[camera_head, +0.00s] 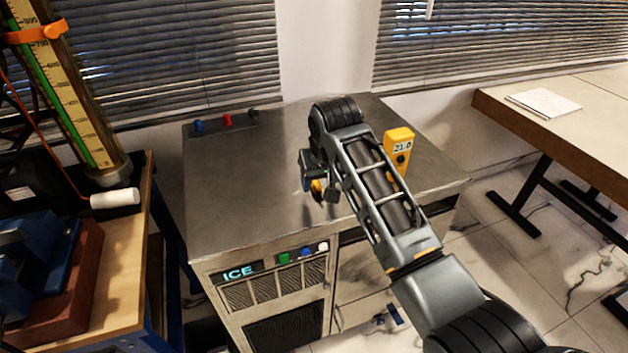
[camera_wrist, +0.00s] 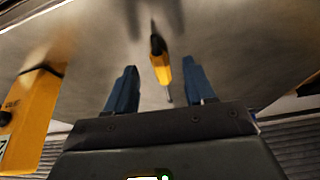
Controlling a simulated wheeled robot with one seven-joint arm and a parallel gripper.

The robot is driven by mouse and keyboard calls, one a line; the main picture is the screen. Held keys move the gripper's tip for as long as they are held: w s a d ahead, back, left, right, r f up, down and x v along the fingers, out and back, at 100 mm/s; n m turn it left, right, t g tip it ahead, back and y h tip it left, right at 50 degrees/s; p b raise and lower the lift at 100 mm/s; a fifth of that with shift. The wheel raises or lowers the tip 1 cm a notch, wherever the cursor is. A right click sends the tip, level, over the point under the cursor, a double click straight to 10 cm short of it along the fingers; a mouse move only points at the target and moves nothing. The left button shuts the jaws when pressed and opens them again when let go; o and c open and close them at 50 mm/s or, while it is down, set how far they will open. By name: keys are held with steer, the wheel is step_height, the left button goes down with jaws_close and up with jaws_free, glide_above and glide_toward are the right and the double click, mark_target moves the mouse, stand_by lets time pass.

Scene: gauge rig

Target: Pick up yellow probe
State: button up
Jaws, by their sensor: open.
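The yellow probe (camera_wrist: 162,68) has a yellow handle, a dark end and a thin metal tip. In the wrist view it shows between the two blue fingers of my gripper (camera_wrist: 159,68), with a gap on each side. In the head view a small yellow part of the probe (camera_head: 317,186) shows beside my gripper (camera_head: 322,190), over the metal top of the ice cabinet (camera_head: 235,200). My gripper is open and points down at the top. My wrist and fingers hide much of the probe there, and I cannot tell how high the fingers are above the surface.
A yellow meter (camera_head: 398,146) reading about 21.0 stands behind my forearm; it also shows in the wrist view (camera_wrist: 33,108). Blue, red and dark knobs (camera_head: 227,120) sit at the cabinet's back left. A gauge (camera_head: 65,90) stands left, a table (camera_head: 560,105) right. The cabinet top's left is clear.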

steer(key=shift+x, duration=1.2)
steer(key=shift+c, duration=0.4)
jaws_close()
